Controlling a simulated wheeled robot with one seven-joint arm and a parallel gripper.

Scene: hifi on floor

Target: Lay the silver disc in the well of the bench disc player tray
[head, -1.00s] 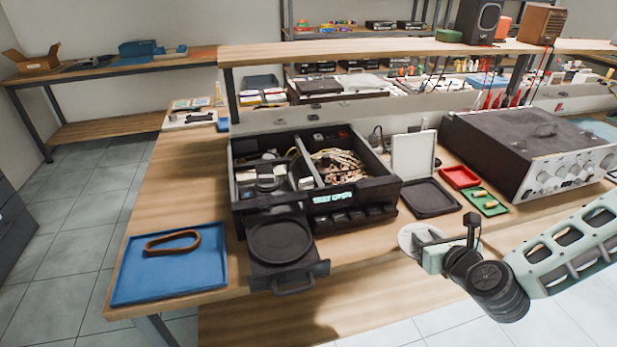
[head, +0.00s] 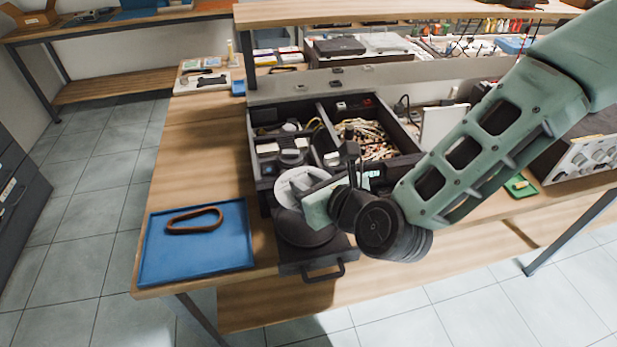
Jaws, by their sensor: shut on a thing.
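The silver disc (head: 292,184) is held by my gripper (head: 308,196), which is shut on its right side. The disc is above the back part of the disc player tray (head: 312,264), roughly level as far as I can tell. The tray is pulled out of the open black disc player (head: 262,158) and has a front handle. Its round dark well (head: 300,232) shows partly in front of the disc; the disc and gripper hide the rest. I cannot tell the height of the disc above the tray. The fingertips are too small to make out.
A blue mat (head: 165,262) with a brown belt loop (head: 194,219) lies left of the player. A white panel (head: 440,124) stands behind my arm. A grey instrument (head: 585,165) is at the right. Bare bench lies left of the player.

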